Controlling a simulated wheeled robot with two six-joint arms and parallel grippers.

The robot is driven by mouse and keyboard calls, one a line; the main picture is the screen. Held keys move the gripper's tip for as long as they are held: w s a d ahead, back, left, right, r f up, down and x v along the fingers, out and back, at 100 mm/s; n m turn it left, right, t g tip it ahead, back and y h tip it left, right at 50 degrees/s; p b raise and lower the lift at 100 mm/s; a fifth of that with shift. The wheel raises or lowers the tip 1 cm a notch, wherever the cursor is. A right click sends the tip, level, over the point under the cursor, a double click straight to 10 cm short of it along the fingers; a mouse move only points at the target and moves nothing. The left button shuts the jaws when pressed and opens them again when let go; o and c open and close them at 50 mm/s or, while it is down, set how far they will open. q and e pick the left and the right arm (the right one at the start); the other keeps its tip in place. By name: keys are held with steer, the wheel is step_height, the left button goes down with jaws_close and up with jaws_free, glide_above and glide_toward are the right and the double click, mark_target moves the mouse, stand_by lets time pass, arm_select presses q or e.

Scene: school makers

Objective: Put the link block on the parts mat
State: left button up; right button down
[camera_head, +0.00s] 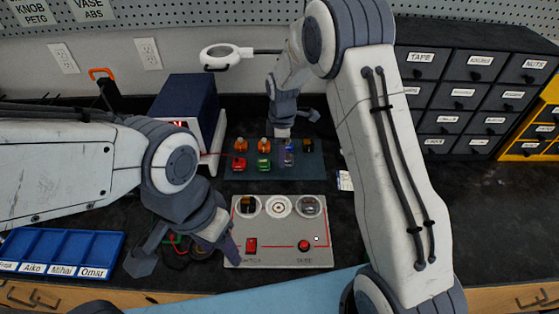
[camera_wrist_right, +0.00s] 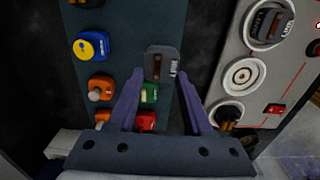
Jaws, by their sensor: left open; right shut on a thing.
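My right gripper (camera_head: 289,151) is shut on a grey block with a pale label (camera_wrist_right: 162,62), whose lettering is hard to read; it appears to be the link block. The block is between the fingertips (camera_wrist_right: 160,88) in the right wrist view, over the dark teal parts mat (camera_wrist_right: 130,22). I cannot tell whether it touches the mat. The mat also shows in the head view (camera_head: 310,168), with my right fingers above its right part. My left gripper (camera_head: 185,257) is open and holds nothing, left of the grey socket panel.
The mat holds orange blocks (camera_wrist_right: 101,88), a green block (camera_head: 263,163), a red block (camera_head: 239,164) and a blue block with a yellow disc (camera_wrist_right: 91,45). The socket panel (camera_head: 285,258) has filled left and right sockets and an empty middle one. A blue tray (camera_head: 70,252) is far left.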

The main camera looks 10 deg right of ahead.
steer(key=shift+w+a+f, duration=0.15)
steer(key=shift+a+f, duration=0.1)
steer(key=shift+f, duration=0.15)
steer(key=shift+f+p, duration=0.3)
steer(key=shift+f, duration=1.5)
steer(key=shift+f, duration=0.1)
steer(key=shift+c, duration=1.6)
jaws_free()
